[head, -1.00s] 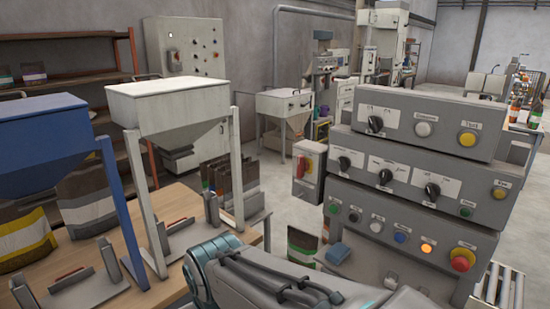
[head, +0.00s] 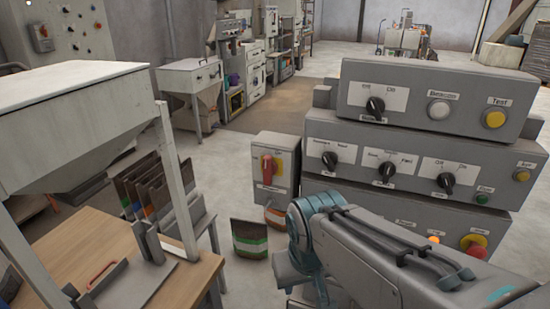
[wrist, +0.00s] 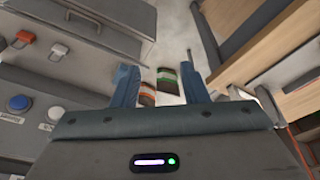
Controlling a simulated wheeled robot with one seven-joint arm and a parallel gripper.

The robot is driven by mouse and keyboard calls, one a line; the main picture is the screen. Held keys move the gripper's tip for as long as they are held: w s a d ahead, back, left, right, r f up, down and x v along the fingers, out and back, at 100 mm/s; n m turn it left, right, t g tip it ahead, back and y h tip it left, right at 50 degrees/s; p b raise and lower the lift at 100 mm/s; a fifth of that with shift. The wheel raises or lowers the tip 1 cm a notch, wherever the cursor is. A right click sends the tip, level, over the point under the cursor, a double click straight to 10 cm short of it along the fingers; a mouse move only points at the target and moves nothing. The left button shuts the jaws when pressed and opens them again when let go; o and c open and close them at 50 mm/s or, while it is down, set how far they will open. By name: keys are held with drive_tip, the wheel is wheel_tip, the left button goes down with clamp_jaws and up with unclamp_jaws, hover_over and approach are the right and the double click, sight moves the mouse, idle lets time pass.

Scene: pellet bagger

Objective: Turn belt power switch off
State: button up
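The grey control panels stand stacked at the right of the head view. The middle panel (head: 410,152) carries three black knobs, and its right knob (head: 446,183) sits under a plate that reads Off and On. The top panel (head: 420,98) has another black knob (head: 375,107) with On at its right. I cannot read which one is belt power, nor be sure of their settings. My gripper (wrist: 157,68) is open and empty in the wrist view, apart from the panels. The head view does not show its fingers. My arm hides part of the lowest panel.
A grey box with a red rotary handle (head: 267,166) stands left of the panels. A red emergency button (head: 474,245) is on the lowest panel. Bags (head: 250,238) stand on the floor. A white hopper (head: 75,120) and wooden table (head: 165,290) are at left.

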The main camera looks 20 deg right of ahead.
wheel_tip(320, 180, down, 3)
drive_tip(key=w+d+m+h+b, duration=0.1)
drive_tip(key=w+d+h+b, duration=0.15)
drive_tip(key=h+b, duration=0.2)
drive_tip(key=m+t+h+b, duration=0.6)
drive_tip(key=t+b, duration=0.4)
drive_tip(key=t, duration=0.2)
approach(265, 170)
drive_tip(key=p+x, duration=0.1)
drive_tip(key=x, duration=0.8)
drive_tip(key=shift+w+d+p, duration=0.15)
drive_tip(key=shift+d+p, duration=0.05)
drive_tip(key=shift+p, duration=0.1)
drive_tip(key=c, duration=0.6)
